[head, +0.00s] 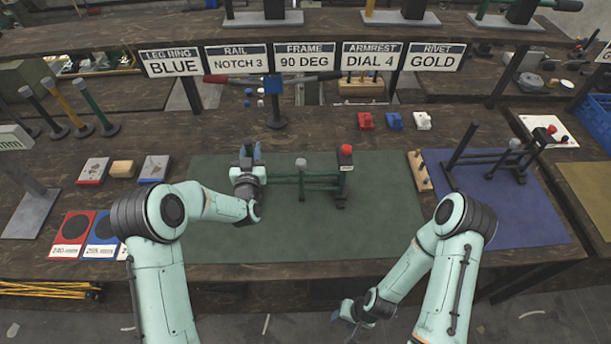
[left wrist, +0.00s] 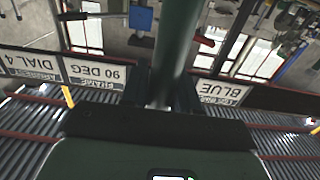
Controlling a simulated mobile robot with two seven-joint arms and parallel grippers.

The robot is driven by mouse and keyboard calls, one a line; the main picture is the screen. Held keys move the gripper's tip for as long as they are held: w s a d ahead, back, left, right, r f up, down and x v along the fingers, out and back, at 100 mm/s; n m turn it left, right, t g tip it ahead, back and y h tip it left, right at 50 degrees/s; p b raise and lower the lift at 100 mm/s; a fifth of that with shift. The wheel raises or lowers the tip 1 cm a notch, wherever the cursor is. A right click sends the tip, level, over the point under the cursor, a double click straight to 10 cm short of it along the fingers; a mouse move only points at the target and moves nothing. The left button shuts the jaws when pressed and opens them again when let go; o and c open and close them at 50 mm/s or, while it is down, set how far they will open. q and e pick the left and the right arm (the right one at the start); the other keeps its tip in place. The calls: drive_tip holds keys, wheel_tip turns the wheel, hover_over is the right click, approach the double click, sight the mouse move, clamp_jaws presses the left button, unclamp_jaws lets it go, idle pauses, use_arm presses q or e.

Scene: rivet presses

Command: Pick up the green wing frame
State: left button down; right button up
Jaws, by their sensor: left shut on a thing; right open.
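The green wing frame (head: 322,182) is a set of dark green bars on the green mat (head: 385,220), beside a red knob and a grey knob. My left gripper (head: 250,156) is at its left end, pointing away from me. In the left wrist view a dark green tube (left wrist: 176,45) stands between the fingers of my left gripper (left wrist: 162,92), which are shut on it. The arm hides part of the frame's left end. My right gripper (head: 347,312) is low, in front of the bench edge, and open; its fingers are small in view.
A similar dark frame (head: 490,158) stands on the blue mat (head: 520,215) at the right. Signs (head: 306,58) hang above the bench. Red, blue and white clips (head: 394,121) lie behind the mat. Upright posts (head: 85,100) stand at the left.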

idle(0.3)
use_arm(q)
wheel_tip(320, 180, up, 9)
drive_tip(key=shift+f, duration=4.35)
